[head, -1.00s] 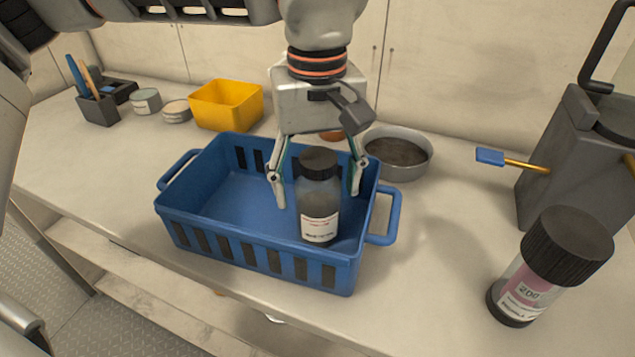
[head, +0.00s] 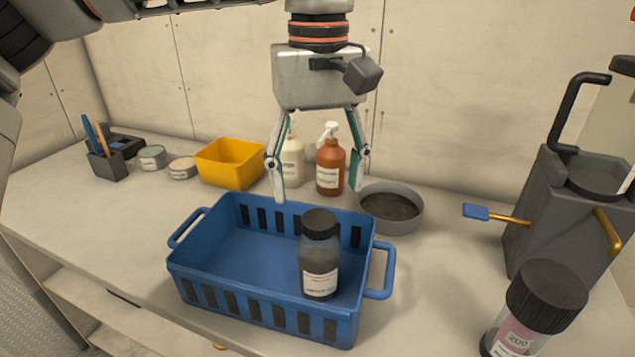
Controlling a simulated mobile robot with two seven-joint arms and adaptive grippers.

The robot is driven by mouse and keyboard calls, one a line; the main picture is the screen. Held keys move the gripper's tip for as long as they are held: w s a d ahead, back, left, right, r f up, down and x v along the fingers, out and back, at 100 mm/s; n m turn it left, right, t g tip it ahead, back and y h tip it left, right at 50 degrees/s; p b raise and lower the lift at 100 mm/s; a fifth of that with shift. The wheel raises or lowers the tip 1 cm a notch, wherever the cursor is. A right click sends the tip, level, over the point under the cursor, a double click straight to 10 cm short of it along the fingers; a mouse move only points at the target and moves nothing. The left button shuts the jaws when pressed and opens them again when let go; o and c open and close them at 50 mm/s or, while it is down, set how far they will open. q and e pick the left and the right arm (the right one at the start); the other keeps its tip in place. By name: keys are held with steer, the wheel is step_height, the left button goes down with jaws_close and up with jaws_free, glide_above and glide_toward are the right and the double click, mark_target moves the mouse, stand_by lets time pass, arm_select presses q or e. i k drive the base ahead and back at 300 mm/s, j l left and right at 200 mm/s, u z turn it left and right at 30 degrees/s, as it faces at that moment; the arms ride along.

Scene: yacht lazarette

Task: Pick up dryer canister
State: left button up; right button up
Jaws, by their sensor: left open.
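A dark bottle (head: 319,262) with a black cap and white label stands upright inside the blue crate (head: 262,313), at its right end. I cannot tell for sure which is the dryer canister. My left gripper (head: 319,193) is open and empty, fingers down, above the back of the crate and apart from the dark bottle. My right gripper is not in view.
Behind the crate are a yellow bin (head: 231,163), a cream bottle (head: 291,163), a brown spray bottle (head: 330,168) and a grey bowl (head: 391,208). A grey machine (head: 560,215) with a blue-tipped lever stands at right. Small tins and a tool holder (head: 107,164) are at left.

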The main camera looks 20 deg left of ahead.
mark_target(506, 336)
steer(key=k, duration=1)
